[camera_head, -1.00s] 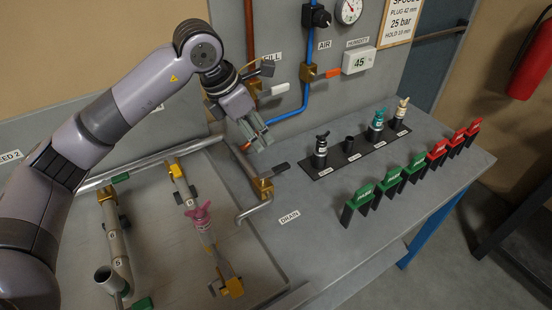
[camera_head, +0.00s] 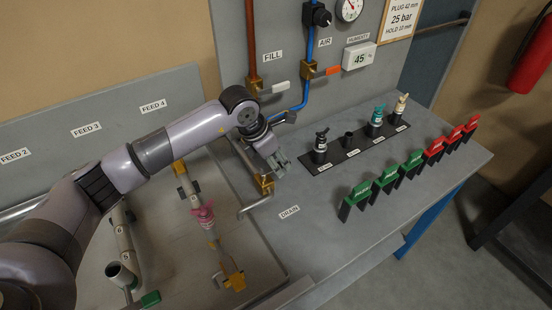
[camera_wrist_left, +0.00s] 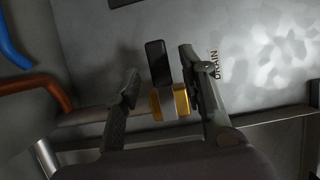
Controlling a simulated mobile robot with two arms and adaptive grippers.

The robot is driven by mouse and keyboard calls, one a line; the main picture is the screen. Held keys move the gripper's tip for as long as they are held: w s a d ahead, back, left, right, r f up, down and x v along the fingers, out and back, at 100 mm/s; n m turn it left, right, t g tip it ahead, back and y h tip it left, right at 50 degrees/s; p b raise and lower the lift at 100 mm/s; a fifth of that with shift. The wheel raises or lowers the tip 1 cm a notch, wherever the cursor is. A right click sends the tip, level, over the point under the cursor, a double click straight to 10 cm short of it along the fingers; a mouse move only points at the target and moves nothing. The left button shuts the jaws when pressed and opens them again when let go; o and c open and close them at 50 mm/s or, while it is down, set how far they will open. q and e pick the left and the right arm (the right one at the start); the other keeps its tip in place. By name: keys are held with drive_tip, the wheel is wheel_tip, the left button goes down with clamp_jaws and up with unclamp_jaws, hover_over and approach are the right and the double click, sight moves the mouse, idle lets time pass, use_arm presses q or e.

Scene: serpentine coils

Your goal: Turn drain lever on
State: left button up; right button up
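The drain valve has a brass body (camera_head: 265,185) on the pipe behind the DRAIN label (camera_head: 289,212). My left gripper (camera_head: 281,163) is down at this valve and covers its lever in the head view. In the left wrist view, the dark lever (camera_wrist_left: 157,63) points up the picture from the brass body (camera_wrist_left: 170,103). The open left gripper (camera_wrist_left: 163,90) has one finger on each side of the lever and body. The right-hand finger looks close to the brass; I cannot tell whether it touches. My right gripper is not in view.
Fill and air valves with a white handle (camera_head: 280,87) and an orange handle (camera_head: 332,71) are on the back panel. The bench around DRAIN is clear.

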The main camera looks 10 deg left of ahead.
use_arm(q)
clamp_jaws()
idle(0.3)
idle(0.5)
